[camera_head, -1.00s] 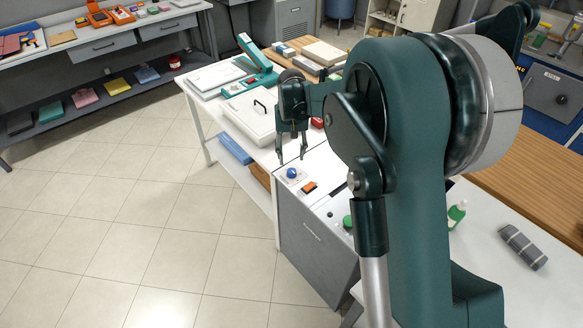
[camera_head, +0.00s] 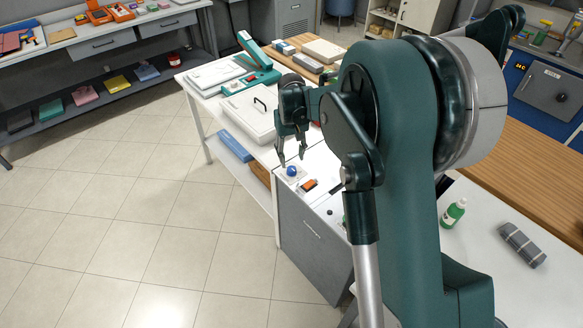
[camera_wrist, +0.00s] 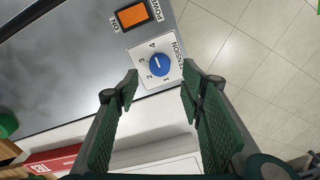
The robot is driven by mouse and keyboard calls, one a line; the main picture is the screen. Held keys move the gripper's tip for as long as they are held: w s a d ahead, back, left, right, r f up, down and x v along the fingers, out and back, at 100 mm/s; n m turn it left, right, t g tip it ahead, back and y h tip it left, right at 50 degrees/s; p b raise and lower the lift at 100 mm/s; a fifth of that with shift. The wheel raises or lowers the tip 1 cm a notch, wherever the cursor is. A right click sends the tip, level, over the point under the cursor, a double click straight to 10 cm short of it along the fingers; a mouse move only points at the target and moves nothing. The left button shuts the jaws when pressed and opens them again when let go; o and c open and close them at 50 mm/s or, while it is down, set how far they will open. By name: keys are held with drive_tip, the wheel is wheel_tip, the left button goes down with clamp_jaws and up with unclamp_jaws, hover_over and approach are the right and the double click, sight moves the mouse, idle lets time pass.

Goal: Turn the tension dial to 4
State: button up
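The tension dial (camera_wrist: 159,65) is a round blue knob with a white mark, on a white plate lettered TENSION with the numbers 1 to 4 around it. I cannot tell for certain which number the mark points at. In the head view the dial (camera_head: 291,171) sits near the front left corner of the grey cabinet's top. My gripper (camera_wrist: 160,72) is open and empty, its green fingers spread on either side of the dial in the wrist view. In the head view my gripper (camera_head: 292,160) is just above the dial; I cannot see it touching.
An orange power switch (camera_wrist: 132,15) lies beside the dial on the grey panel; it also shows in the head view (camera_head: 309,185). A white lidded box (camera_head: 248,112) stands on the table behind. A red box (camera_wrist: 52,160) is near the wrist view's lower left. Open floor lies left of the cabinet.

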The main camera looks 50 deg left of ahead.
sight(292, 168)
drive_tip(key=shift+f+b, duration=0.35)
drive_tip(key=shift+f, duration=2.9)
drive_tip(key=c, duration=0.9)
